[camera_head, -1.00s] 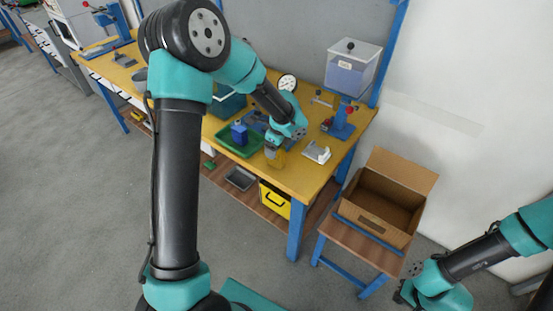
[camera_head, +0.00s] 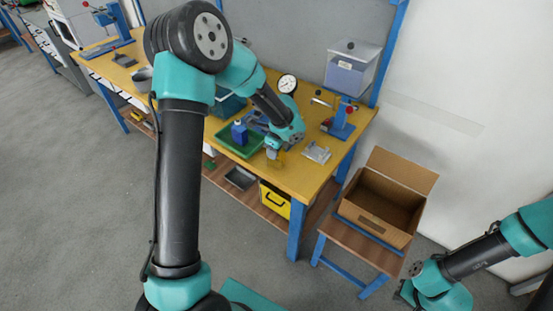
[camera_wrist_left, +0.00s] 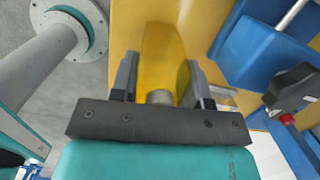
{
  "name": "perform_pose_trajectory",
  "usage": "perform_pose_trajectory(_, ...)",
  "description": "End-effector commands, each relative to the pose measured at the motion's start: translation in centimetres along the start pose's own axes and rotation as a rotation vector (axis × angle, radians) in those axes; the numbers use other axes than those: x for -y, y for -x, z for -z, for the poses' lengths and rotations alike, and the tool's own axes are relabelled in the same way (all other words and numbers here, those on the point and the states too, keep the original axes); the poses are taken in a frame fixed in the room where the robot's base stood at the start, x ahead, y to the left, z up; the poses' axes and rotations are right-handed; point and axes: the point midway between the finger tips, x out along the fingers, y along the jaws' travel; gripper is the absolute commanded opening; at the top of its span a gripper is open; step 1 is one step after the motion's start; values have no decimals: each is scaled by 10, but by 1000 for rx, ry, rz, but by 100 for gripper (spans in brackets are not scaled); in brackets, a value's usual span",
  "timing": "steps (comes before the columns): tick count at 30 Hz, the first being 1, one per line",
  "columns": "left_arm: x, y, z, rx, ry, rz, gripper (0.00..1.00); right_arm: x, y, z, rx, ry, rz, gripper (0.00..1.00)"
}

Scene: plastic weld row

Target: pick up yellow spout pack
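The yellow spout pack (camera_wrist_left: 163,55) lies between the two fingers of my left gripper (camera_wrist_left: 160,80) in the left wrist view, its grey spout toward the palm. The fingers stand apart on either side of it, and a narrow gap seems to show beside the pack. In the head view my left gripper (camera_head: 274,154) is low over the front of the yellow workbench (camera_head: 298,182), and only a little of the pack (camera_head: 279,158) shows there. My right gripper (camera_head: 408,290) hangs at the lower right, away from the bench; its fingers are too unclear to judge.
A green tray (camera_head: 226,142) with a blue bottle (camera_head: 239,132) is left of my left gripper. A metal fixture (camera_head: 316,152) and a blue press (camera_head: 341,125) are to its right. An open cardboard box (camera_head: 385,200) sits on a low stand.

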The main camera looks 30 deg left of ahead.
Motion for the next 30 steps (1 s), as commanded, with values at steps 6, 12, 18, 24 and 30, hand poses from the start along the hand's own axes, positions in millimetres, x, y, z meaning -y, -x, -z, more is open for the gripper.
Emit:
perform_pose_trajectory(6,0,0,0,0,0,0,20,0,0,0,0,0,0,0)
perform_pose_trajectory(12,0,0,0,0,0,0,19,0,0,0,0,0,0,0)
perform_pose_trajectory(18,0,6,-1,0,0,2,19,0,0,0,0,0,0,0)
perform_pose_trajectory(24,1,24,-4,0,1,3,19,0,0,0,0,0,0,0)
perform_pose_trajectory(30,-11,38,1,0,-3,-1,19,0,0,0,0,0,0,0)
